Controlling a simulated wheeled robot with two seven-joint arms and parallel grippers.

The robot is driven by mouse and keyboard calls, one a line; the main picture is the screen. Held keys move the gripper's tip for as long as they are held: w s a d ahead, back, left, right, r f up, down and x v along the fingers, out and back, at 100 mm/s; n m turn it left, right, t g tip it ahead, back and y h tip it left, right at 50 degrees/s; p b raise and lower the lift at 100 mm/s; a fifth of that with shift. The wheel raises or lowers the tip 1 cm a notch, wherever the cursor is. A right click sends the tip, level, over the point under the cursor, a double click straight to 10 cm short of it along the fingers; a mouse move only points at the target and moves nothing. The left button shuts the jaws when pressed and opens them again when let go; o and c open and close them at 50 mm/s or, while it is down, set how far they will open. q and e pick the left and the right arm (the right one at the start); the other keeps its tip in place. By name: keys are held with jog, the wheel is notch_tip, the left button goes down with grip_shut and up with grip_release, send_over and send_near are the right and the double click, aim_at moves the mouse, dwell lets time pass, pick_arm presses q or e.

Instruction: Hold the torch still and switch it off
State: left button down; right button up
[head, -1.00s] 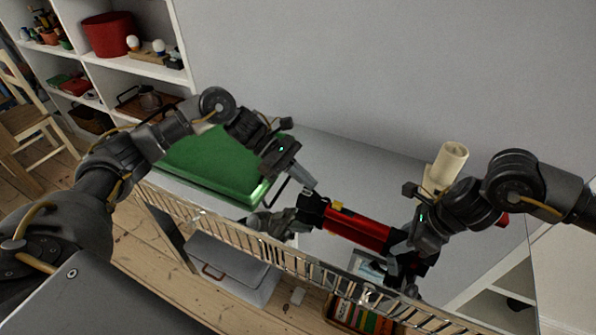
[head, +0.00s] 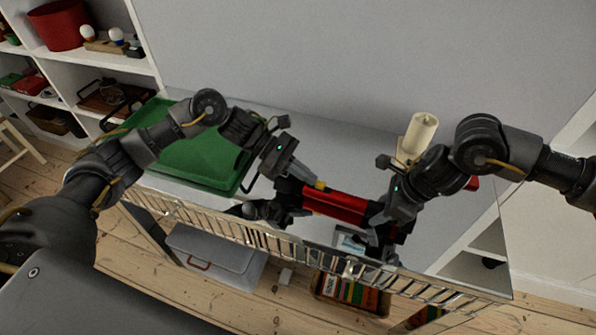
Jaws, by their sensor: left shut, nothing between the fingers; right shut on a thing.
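The torch (head: 335,204) has a red body with black ends and a small yellow switch (head: 320,185) on its upper side near the left end. It lies roughly level above the white tabletop. My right gripper (head: 385,225) is shut on the torch near its right end. My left gripper (head: 309,179) is shut and empty, with its fingertips at the yellow switch. I cannot tell whether they touch it. The torch's lit state is hard to tell.
A green tray (head: 205,160) stands on the table to the left. A cream candle (head: 420,132) stands behind my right arm. A metal rail (head: 270,240) runs along the table's front. A grey box (head: 215,250) and a crate of books (head: 350,292) sit below.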

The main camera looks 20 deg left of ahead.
pick_arm(q)
jog(key=shift+d, duration=0.75)
jog(key=v, duration=1)
pick_arm(e)
jog(key=o, duration=1.2)
